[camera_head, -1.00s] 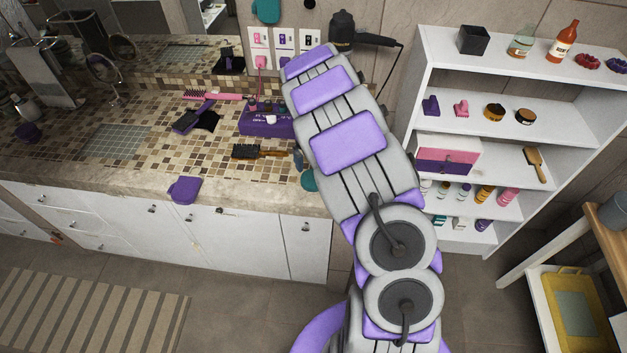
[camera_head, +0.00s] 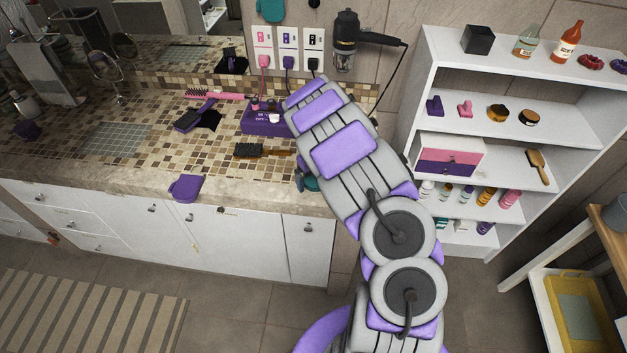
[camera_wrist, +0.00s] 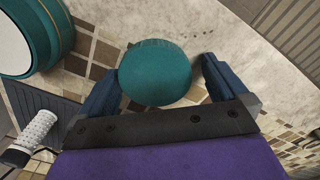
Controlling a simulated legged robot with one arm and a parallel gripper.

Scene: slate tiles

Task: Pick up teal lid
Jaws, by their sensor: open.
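The teal lid (camera_wrist: 156,74) is a round disc lying on the counter in the wrist view. My gripper (camera_wrist: 160,84) is open, with one dark blue finger on each side of the lid. In the head view a small piece of the teal lid (camera_head: 312,184) shows at the counter's front edge beside my arm. My arm hides most of that spot and much of the gripper.
A teal-and-white round container (camera_wrist: 35,35) stands left of the gripper in the wrist view. A wooden brush (camera_head: 262,151), a purple box (camera_head: 262,122) and a purple cloth-like item (camera_head: 186,187) are on the counter. White shelves (camera_head: 421,75) stand at the right.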

